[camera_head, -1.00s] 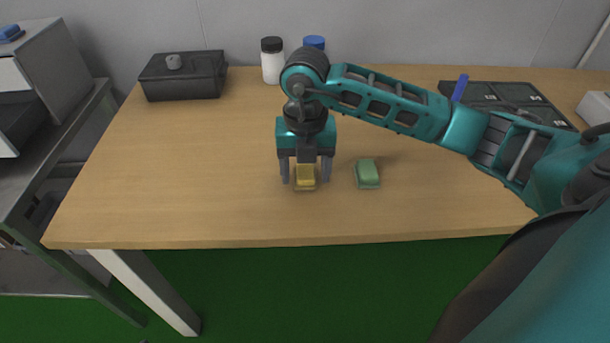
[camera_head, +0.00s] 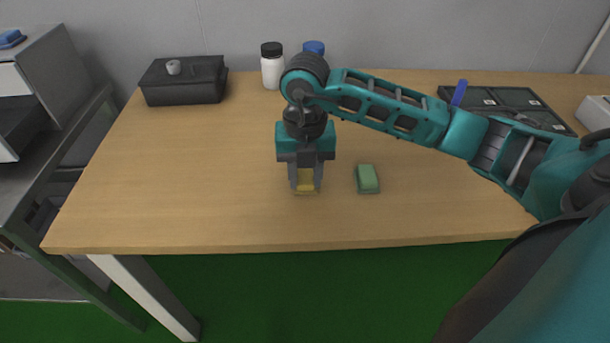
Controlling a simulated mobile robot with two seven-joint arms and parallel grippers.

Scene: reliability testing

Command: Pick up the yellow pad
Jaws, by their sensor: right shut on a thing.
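The yellow pad (camera_head: 305,182) is a small block on the wooden table (camera_head: 180,200), near the middle of its front part. My right gripper (camera_head: 305,184) points down over it, with a finger on each side, shut on the pad. The upper part of the pad is partly hidden by the gripper. I cannot tell any gap between the pad and the table. My left gripper does not show.
A green pad (camera_head: 367,179) lies just right of the gripper. A black box (camera_head: 184,82) stands at the back left. A white bottle with a black lid (camera_head: 272,68) and a blue-capped one (camera_head: 314,48) stand behind my arm. A dark tray (camera_head: 515,103) lies at the back right.

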